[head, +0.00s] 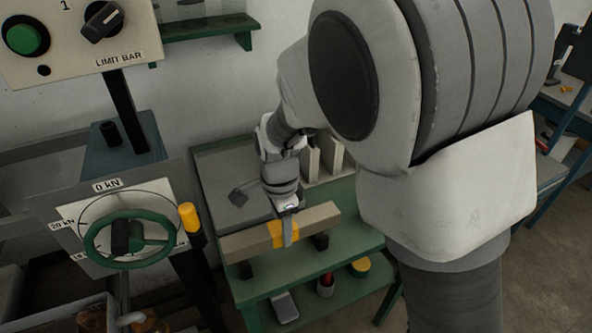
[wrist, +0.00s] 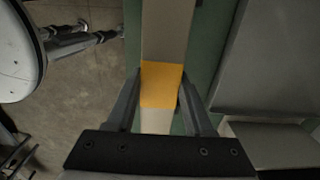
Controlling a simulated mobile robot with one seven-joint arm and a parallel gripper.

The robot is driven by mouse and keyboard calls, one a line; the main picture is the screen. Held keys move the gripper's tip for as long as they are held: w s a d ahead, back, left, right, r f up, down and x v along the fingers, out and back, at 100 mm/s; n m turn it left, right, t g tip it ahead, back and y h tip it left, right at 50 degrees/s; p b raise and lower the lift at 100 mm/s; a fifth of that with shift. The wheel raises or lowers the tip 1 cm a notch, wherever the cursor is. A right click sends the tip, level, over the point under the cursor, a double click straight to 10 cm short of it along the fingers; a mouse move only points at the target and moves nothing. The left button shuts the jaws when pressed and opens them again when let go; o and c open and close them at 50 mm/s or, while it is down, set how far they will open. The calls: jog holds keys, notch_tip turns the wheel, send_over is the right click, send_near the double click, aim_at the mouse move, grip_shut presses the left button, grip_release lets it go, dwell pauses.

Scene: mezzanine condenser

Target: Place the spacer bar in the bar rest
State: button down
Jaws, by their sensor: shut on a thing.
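The spacer bar (head: 240,242) is a long beige bar with a yellow band around its middle. My gripper (head: 286,232) is shut on the yellow band from above. In the wrist view the bar (wrist: 165,30) runs up the picture, with a finger of my gripper (wrist: 158,100) on each side of the band. The bar is level above the front part of the green cart's top.
The green cart (head: 300,276) has a grey plate on top and upright pale boards (head: 322,160) behind. A green handwheel (head: 128,238) and a yellow-capped post (head: 189,217) stand close on the left.

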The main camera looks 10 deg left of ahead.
jog(key=shift+w+a+f, duration=0.3)
jog(key=shift+w+f, duration=0.1)
jog(key=shift+w, duration=0.25)
jog(key=shift+f+b, duration=0.3)
jog(key=shift+f, duration=1.6)
jog(key=shift+f, duration=0.1)
jog(key=shift+c, duration=1.4)
grip_release()
jog(key=shift+s+f, duration=0.1)
